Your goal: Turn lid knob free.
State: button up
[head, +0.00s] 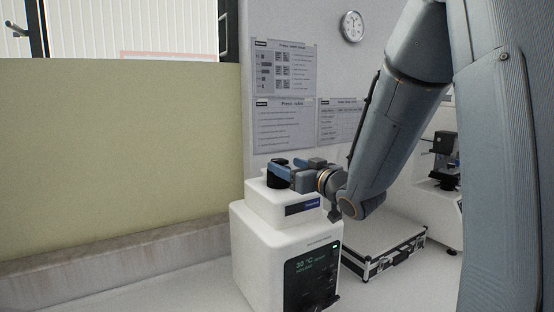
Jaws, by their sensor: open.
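The lid knob (275,173) is a dark, round knob on top of a white press machine (257,250). It sits on the machine's raised white top block (262,204). My gripper (283,172) reaches in from the right, level with the knob, with its blue-grey fingers at the knob. The fingers partly hide the knob, and I cannot tell whether they touch it. The jaws are open. The machine's front has a dark display panel (312,272) reading about 30 °C.
A black-edged silver case (385,250) lies on the bench right of the machine. Another white tester (437,180) stands behind it, partly hidden by my arm. A yellowish panel (120,150) stands at the left. Posters (283,68) and a clock (352,26) hang on the wall.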

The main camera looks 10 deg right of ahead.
aim_at(284, 162)
jog(key=x, duration=0.1)
jog(key=p+x, duration=0.1)
jog(key=x, duration=0.1)
jog(key=d+x, duration=0.1)
jog(key=x, duration=0.1)
jog(key=shift+w+a+p, duration=0.1)
jog(key=shift+w+p, duration=0.3)
jog(key=shift+w+a, duration=0.2)
jog(key=shift+w, duration=0.25)
jog(key=c, duration=1.1)
jog(key=shift+o, duration=0.2)
